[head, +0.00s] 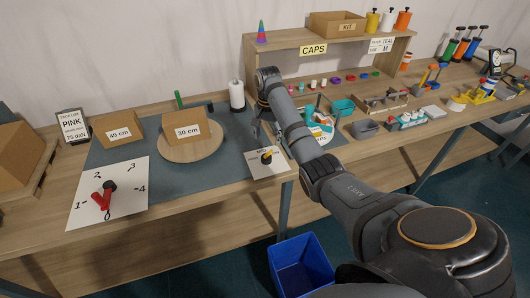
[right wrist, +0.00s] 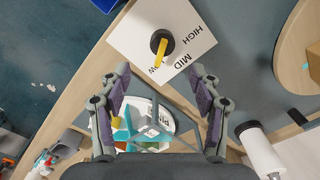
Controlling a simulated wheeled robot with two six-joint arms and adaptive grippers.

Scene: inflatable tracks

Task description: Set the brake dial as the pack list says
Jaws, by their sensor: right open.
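A small white card with a dial, a black knob with a yellow pointer (head: 266,157), lies at the table's front edge. In the right wrist view the card reads LOW, MID and HIGH, and the yellow pointer (right wrist: 160,54) lies over the start of LOW. A larger white plate (head: 134,177) at the left carries a red-handled dial (head: 103,198) among numbers 0 to 4. The pack list sign (head: 73,125) reads PINK and 75 daN; its middle line is too small to read. My right gripper (head: 267,138) is open and empty, just above the small card.
Cartons marked 40 cm (head: 118,132) and 30 cm (head: 188,131) stand at the back left, the latter on a round wooden board. A white roll (head: 237,95) stands behind my right gripper. A blue bin (head: 300,265) is below the table edge.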

